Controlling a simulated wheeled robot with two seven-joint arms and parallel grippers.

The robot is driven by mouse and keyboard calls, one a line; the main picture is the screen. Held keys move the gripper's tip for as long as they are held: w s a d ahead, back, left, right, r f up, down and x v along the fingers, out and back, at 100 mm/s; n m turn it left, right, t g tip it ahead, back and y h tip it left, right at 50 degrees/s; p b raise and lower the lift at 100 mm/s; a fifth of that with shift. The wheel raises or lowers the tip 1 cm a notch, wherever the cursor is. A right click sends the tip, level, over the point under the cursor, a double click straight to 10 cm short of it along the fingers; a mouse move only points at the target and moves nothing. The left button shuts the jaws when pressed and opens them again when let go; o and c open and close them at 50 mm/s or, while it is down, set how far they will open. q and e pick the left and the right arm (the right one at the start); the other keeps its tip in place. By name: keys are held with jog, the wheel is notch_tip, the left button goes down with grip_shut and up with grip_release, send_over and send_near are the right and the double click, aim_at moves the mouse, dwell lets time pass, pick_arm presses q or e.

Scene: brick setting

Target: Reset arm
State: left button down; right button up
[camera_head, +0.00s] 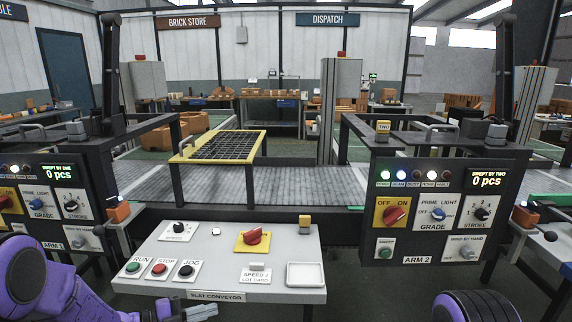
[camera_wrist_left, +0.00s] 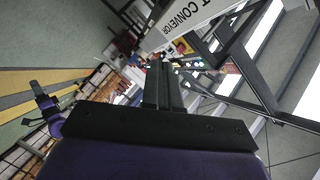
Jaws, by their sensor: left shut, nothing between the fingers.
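My left gripper (camera_head: 201,312) shows at the bottom of the head view, at the end of the purple arm from the left. It is shut and empty, just in front of the slat conveyor control panel (camera_head: 222,262). In the left wrist view its dark fingers (camera_wrist_left: 163,88) are together, with the panel's lettered front edge (camera_wrist_left: 190,30) beyond them. My right arm (camera_head: 474,306) shows only as a purple and dark part at the lower right. Its gripper is out of view.
The panel carries RUN, STOP and JOG buttons (camera_head: 159,268) and a red knob (camera_head: 252,236). Arm 1 (camera_head: 50,205) and Arm 2 (camera_head: 432,212) control boxes stand on either side. The slat conveyor (camera_head: 300,185) runs behind, with a yellow-framed grid (camera_head: 222,146) over it.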

pick_arm(q)
jog(key=s+a+f+n+t+y, duration=0.1)
jog(key=s+f+n+y, duration=0.3)
jog(key=f+n, duration=0.4)
jog(key=s+a+f+n+t+y, duration=0.1)
jog(key=s+a+f+n+y, duration=0.1)
jog(key=s+f+n+y, duration=0.45)
jog(key=s+a+f+n+g+y, duration=0.2)
jog(key=s+f+n, duration=0.1)
jog(key=s+n, duration=0.2)
jog(key=s+a+f+n+g+y, duration=0.2)
jog(key=s+n, duration=0.3)
jog(key=s, duration=0.5)
jog(key=s+a+f+n+g+y, duration=0.2)
jog(key=s+a+f+n+g, duration=0.1)
jog(key=s, duration=0.5)
jog(key=shift+a+f+n+y, duration=0.35)
jog(key=shift+a+f+n, duration=0.35)
jog(key=shift+n, duration=0.45)
jog(key=shift+d, duration=0.1)
